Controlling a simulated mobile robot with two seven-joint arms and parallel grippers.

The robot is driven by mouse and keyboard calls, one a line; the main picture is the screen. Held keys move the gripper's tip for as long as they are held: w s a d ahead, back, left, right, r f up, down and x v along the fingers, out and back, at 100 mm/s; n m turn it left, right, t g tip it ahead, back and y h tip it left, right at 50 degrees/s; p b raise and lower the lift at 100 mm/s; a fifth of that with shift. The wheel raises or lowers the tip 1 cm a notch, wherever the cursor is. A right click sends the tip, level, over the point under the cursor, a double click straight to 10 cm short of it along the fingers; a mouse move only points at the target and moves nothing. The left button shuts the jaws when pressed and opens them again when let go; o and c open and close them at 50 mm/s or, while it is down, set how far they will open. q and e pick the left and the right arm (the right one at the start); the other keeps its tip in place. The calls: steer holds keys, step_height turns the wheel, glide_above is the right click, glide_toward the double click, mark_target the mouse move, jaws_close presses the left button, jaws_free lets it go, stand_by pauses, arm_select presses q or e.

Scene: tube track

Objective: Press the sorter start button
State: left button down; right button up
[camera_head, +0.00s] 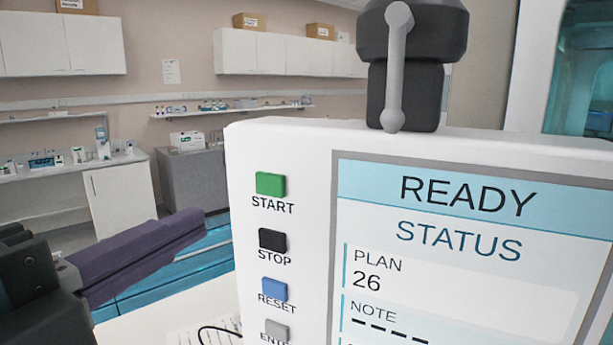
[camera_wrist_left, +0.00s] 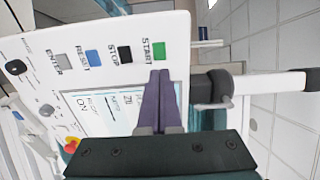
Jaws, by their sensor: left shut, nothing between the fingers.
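The green START button (camera_head: 270,184) is the top one in a column on the left side of a white control panel (camera_head: 460,148). It also shows in the left wrist view (camera_wrist_left: 159,52). The screen (camera_head: 470,240) reads READY, STATUS, PLAN 26. My left gripper (camera_head: 196,222) has purple fingers, shut with nothing between them. In the head view its tips are left of and a little below the START button, apart from it. In the wrist view the fingertips (camera_wrist_left: 160,74) lie just below the green button in the picture. My right gripper is not in view.
Black STOP (camera_head: 272,240), blue RESET (camera_head: 274,289) and grey ENTER (camera_head: 276,331) buttons sit below START. A dark jointed mount with a grey lever (camera_head: 398,70) stands behind the panel's top. Benches and cabinets are far back. Open space lies left of the panel.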

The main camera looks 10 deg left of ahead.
mark_target(268, 185)
arm_select(q)
steer(key=p+x, duration=0.3)
steer(key=x, duration=0.6)
steer(key=shift+w+r+p, duration=0.1)
steer(key=shift+w+p, duration=0.05)
steer(key=shift+p, duration=0.2)
steer(key=shift+w+d, duration=0.1)
steer(key=shift+w, duration=0.1)
